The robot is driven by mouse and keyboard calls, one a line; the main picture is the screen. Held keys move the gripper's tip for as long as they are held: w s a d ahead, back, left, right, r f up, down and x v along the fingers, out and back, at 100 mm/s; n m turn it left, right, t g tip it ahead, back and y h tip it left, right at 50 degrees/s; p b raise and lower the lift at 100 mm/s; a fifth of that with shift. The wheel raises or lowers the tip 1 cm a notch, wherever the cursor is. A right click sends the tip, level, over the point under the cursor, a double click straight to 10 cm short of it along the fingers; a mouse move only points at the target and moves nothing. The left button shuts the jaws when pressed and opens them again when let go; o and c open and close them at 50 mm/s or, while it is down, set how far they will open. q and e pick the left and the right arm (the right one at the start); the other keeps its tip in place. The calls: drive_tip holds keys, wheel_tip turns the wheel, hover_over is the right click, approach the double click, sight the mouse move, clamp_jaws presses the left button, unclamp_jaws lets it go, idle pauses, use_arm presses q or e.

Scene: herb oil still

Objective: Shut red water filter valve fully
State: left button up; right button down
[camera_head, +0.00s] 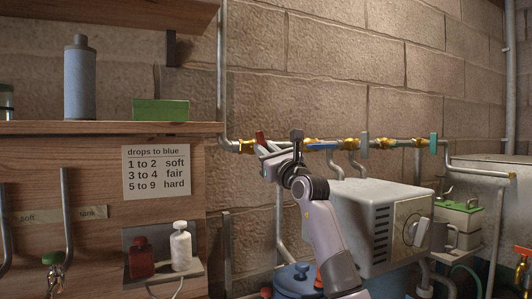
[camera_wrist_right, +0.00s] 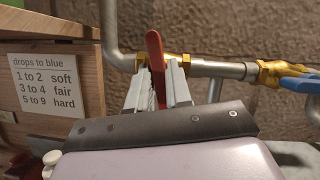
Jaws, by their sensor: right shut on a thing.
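The red valve handle (camera_head: 261,139) is on a brass valve body (camera_head: 246,146) at the left end of the horizontal pipe. In the right wrist view the red handle (camera_wrist_right: 156,55) stands nearly upright, tilted slightly, in front of the brass body (camera_wrist_right: 178,58). My right gripper (camera_head: 266,150) is at the red handle. In the right wrist view its two fingers (camera_wrist_right: 157,82) are on either side of the handle's lower part, shut on it. The fingers hide part of the handle and valve. My left gripper is in neither view.
Along the same pipe to the right are a blue valve handle (camera_head: 330,145) and a teal handle (camera_head: 433,146). A grey box with a dial (camera_head: 378,222) stands below the pipe. A wooden cabinet with a sign (camera_head: 156,172) is at the left, close to the valve.

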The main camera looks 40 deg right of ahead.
drive_tip(key=shift+a+m+g+h+p, duration=0.1)
drive_tip(key=shift+m+g+h+p, duration=0.3)
drive_tip(key=shift+m+h, duration=1.2)
drive_tip(key=shift+m+y, duration=0.3)
drive_tip(key=shift+m, duration=0.5)
drive_tip(key=c, duration=1.1)
unclamp_jaws()
drive_tip(key=shift+b+v, duration=0.8)
drive_tip(key=shift+v, duration=2.75)
